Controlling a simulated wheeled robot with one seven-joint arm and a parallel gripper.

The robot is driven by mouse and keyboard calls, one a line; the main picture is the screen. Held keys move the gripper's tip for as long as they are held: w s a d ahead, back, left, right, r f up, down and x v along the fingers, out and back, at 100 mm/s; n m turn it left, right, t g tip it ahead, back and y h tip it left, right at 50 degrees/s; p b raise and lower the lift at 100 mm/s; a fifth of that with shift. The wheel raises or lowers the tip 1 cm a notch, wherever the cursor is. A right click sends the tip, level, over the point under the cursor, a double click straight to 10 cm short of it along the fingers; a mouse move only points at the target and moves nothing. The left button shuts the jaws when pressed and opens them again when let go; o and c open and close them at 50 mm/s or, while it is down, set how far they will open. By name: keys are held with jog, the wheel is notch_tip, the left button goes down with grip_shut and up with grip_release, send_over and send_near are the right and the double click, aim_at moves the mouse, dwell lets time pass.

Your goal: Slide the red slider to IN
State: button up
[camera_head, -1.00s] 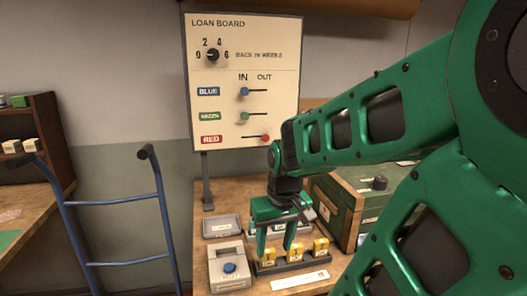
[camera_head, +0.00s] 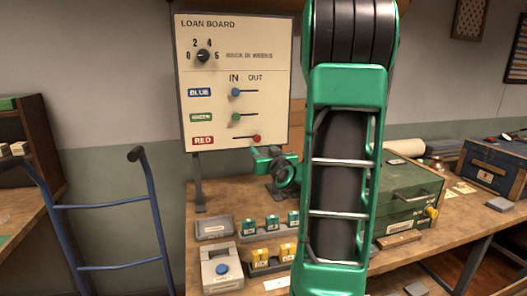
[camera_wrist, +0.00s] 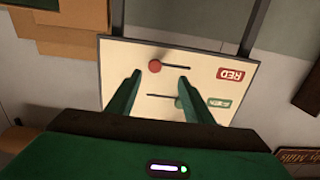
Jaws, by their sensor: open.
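The loan board (camera_head: 225,75) is a cream panel with IN on the left and OUT on the right above its sliders. The red slider (camera_head: 257,138) is the bottom knob, at the right end of its slot, under OUT. In the wrist view the board appears upside down, with the red slider (camera_wrist: 154,66) at the slot's left end. My gripper (camera_wrist: 159,82) is open and empty, its two fingers pointing at the board; the knob shows between and just past the fingertips. In the head view my gripper (camera_head: 266,160) is just below the board's lower right corner; its fingertips are unclear.
The blue slider (camera_head: 235,92) and green slider (camera_head: 235,117) are both at the left, under IN. A dial (camera_head: 204,56) is above them. On the table below are a grey box with a blue button (camera_head: 222,268), several yellow and green blocks, and a green chest (camera_head: 412,205) at right.

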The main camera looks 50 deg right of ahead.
aim_at(258, 139)
jog(key=x, duration=0.6)
jog(key=d+x, duration=0.1)
jog(key=x, duration=0.3)
jog(key=shift+s+r, duration=0.15)
jog(key=shift+r, duration=0.1)
jog(key=shift+w+d, duration=0.2)
jog(key=shift+d, duration=0.1)
jog(key=c, duration=0.8)
jog(key=shift+h, duration=0.4)
